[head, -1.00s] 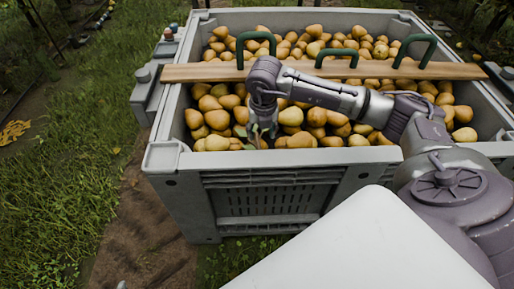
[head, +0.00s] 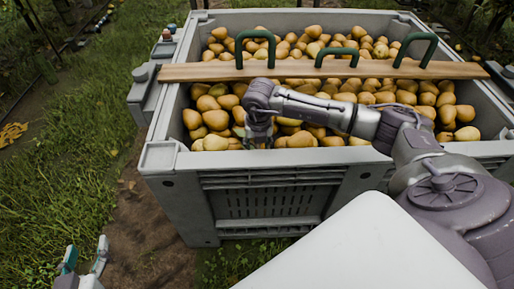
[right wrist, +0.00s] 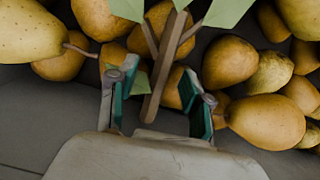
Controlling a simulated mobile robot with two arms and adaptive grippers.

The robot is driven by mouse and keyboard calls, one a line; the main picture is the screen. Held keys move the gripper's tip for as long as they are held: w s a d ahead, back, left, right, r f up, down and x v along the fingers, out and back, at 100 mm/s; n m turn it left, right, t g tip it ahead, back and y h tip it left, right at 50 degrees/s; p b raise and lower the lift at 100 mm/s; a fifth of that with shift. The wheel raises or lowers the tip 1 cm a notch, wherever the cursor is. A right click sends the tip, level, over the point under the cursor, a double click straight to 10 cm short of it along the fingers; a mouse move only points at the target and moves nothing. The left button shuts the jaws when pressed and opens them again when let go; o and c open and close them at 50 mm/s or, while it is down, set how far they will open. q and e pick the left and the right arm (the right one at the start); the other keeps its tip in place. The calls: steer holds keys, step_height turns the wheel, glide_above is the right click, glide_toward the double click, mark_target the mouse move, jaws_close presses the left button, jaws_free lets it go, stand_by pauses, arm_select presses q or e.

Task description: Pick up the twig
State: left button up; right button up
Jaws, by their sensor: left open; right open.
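The twig (right wrist: 165,70) is brown and forked with pale green leaves (right wrist: 228,10), lying on the pears in the right wrist view. Its lower stem reaches between the two fingers of my right gripper (right wrist: 158,100), which is open, with a gap on both sides of the stem. In the head view my right gripper (head: 260,138) is low at the near inner edge of the bin, and I cannot make out the twig there. My left gripper (head: 86,256) is open and empty at the lower left, outside the bin above the ground.
A large grey bin (head: 270,178) is full of pears (head: 310,140). A wooden plank (head: 210,73) with green handles (head: 337,56) lies across its rim, beyond my right gripper. The bin's near wall (right wrist: 40,115) is close to the right gripper. Grass lies to the left.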

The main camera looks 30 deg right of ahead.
steer(key=shift+c, duration=0.4)
steer(key=c, duration=0.9)
steer(key=shift+o, duration=0.2)
